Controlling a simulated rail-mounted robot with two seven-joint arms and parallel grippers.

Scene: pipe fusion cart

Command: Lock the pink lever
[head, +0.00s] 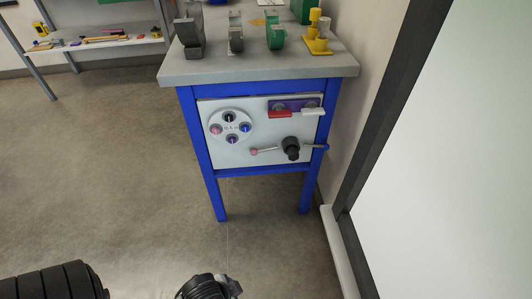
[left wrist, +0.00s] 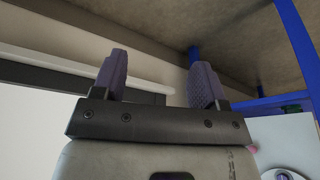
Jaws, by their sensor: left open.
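The pink lever (head: 254,152) is on the lower part of the white panel on the front of the blue cart. Its pink ball end points left, and its thin rod runs to a black hub (head: 291,148). A small pink spot (left wrist: 253,150) at the right edge of the left wrist view looks like its ball end. My left gripper (left wrist: 160,85) shows in the left wrist view with its two purple fingers wide apart and nothing between them. It is apart from the lever. My right gripper is not seen.
The panel (head: 250,100) also carries a round plate (head: 217,129) with several coloured knobs, a red handle (head: 280,114) and a white handle (head: 313,112). The cart's grey top (head: 225,72) holds several fixtures. A wall stands close on the right. The floor before the cart is clear.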

